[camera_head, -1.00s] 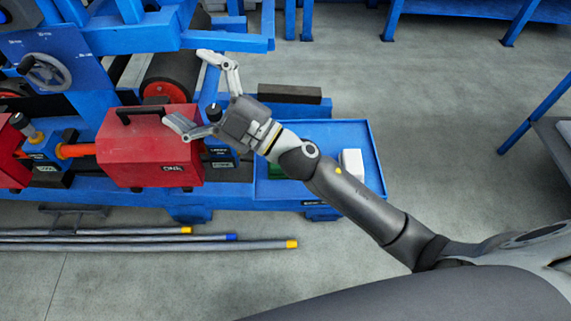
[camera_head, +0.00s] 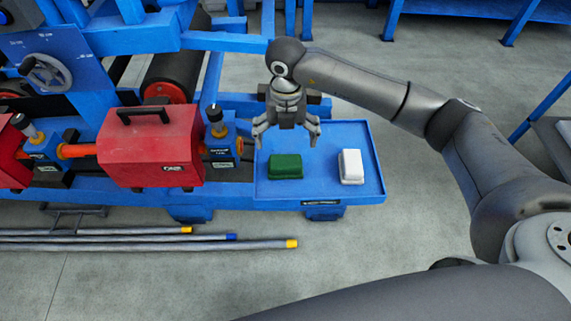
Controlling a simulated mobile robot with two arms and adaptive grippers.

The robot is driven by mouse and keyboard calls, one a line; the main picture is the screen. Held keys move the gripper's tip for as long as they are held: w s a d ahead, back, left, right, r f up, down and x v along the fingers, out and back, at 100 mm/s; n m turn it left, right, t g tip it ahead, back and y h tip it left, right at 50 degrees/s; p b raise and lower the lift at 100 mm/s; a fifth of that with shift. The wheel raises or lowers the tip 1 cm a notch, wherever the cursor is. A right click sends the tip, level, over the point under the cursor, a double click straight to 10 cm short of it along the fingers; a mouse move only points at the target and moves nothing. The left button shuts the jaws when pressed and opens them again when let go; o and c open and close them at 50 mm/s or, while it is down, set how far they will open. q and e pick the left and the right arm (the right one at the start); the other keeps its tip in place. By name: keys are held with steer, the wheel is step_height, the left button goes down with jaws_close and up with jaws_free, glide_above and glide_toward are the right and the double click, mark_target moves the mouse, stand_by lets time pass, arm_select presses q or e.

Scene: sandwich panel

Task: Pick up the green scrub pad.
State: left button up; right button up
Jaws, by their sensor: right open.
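The green scrub pad (camera_head: 286,167) lies in the left half of a shallow blue tray (camera_head: 318,189). A white block-like pad (camera_head: 351,167) lies to its right in the same tray, with a clear gap between them. My right gripper (camera_head: 286,142) points down with its fingers spread open and empty. It hangs just behind and above the green pad and appears apart from it. My left gripper is not in view.
A red box-shaped housing with a black handle (camera_head: 152,150) stands left of the tray. A blue block with a black knob (camera_head: 219,140) stands close by the tray's left edge. Several long rods (camera_head: 130,240) lie on the floor in front.

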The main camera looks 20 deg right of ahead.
mark_target(285, 161)
step_height(285, 161, down, 4)
steer(key=shift+s+f+p, duration=0.1)
steer(key=shift+f+p, duration=0.15)
steer(key=shift+p, duration=0.1)
steer(key=f+p, duration=0.1)
steer(key=f, duration=0.1)
steer(key=f+p, duration=0.1)
steer(key=f, duration=0.2)
steer(key=shift+s+a, duration=0.15)
steer(key=shift+a, duration=0.05)
steer(key=shift+f, duration=0.15)
steer(key=c, duration=1.1)
